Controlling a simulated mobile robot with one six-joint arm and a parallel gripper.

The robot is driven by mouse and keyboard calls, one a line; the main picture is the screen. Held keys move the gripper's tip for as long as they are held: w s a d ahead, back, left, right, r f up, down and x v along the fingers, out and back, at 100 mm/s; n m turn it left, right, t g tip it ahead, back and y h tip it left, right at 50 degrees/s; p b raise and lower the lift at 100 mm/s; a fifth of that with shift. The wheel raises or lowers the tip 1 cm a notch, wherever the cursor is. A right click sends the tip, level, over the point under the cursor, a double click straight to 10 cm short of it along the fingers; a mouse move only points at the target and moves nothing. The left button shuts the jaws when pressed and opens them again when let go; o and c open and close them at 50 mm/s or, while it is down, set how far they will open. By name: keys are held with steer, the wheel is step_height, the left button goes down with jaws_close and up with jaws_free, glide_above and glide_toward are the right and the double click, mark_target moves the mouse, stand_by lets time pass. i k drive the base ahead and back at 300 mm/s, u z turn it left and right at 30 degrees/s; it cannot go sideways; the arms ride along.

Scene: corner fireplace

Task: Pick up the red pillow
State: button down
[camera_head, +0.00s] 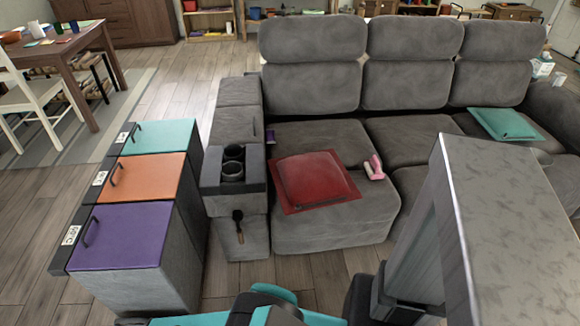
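The red pillow (308,178) lies flat on the left seat of the grey sofa (318,236), near the seat's front. Its top face is fully in view and nothing lies on it. A pink object (375,168) lies just to its right on the same seat. Nothing is seen touching the pillow.
A sofa arm with cup holders (233,165) stands left of the pillow. Bins with purple (122,236), orange (153,179) and teal lids (162,135) stand further left. A teal pillow (505,124) lies on the right seat.

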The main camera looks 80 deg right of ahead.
mark_target(317, 180)
steer(key=u, duration=0.45)
steer(key=k, duration=1.7)
steer(key=z, duration=0.5)
steer(key=i, duration=0.7)
steer(key=u, duration=0.05)
